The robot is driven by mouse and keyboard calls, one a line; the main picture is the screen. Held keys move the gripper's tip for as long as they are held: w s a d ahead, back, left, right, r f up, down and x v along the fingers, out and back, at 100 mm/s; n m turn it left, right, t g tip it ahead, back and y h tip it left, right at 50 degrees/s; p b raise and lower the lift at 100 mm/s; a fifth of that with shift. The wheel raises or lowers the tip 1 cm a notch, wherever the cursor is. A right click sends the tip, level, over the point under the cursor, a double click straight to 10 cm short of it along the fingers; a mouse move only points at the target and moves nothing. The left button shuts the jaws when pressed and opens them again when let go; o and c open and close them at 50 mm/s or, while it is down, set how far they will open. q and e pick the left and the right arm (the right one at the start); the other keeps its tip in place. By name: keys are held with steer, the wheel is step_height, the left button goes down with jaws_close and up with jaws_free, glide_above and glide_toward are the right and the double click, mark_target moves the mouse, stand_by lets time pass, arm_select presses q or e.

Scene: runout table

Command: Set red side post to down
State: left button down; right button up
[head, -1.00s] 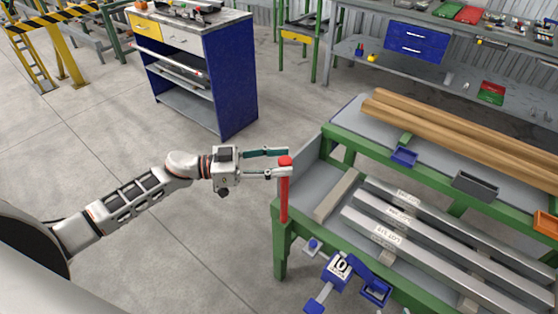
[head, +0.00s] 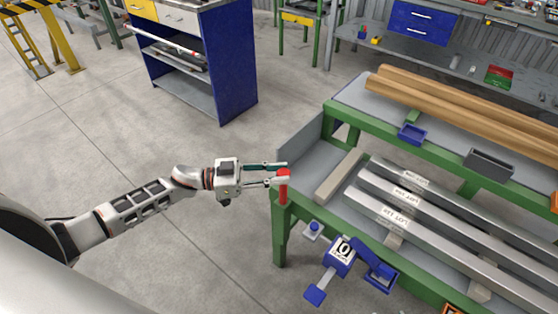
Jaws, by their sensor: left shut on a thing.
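The red side post (head: 284,188) stands upright at the left corner of the green-framed runout table (head: 279,225). Only a short length of it shows above the green frame. My left gripper (head: 281,175) reaches in from the left, level with the top of the post. Its two fingers are shut on the post just at its head. The fingertips partly cover the post's upper end. My right gripper is not in view.
Several grey metal bars (head: 440,216) with paper labels lie on the table, right of the post. A blue clamp-like device marked 10 (head: 341,257) sits at the table's front. Wooden beams (head: 465,115) lie behind. Floor left of the table is clear.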

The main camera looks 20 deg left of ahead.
arm_select(q)
step_height(320, 180, down, 5)
steer(key=shift+f+b, duration=0.15)
steer(key=shift+b, duration=0.85)
steer(key=shift+f, duration=0.45)
steer(key=c, duration=1.7)
jaws_free()
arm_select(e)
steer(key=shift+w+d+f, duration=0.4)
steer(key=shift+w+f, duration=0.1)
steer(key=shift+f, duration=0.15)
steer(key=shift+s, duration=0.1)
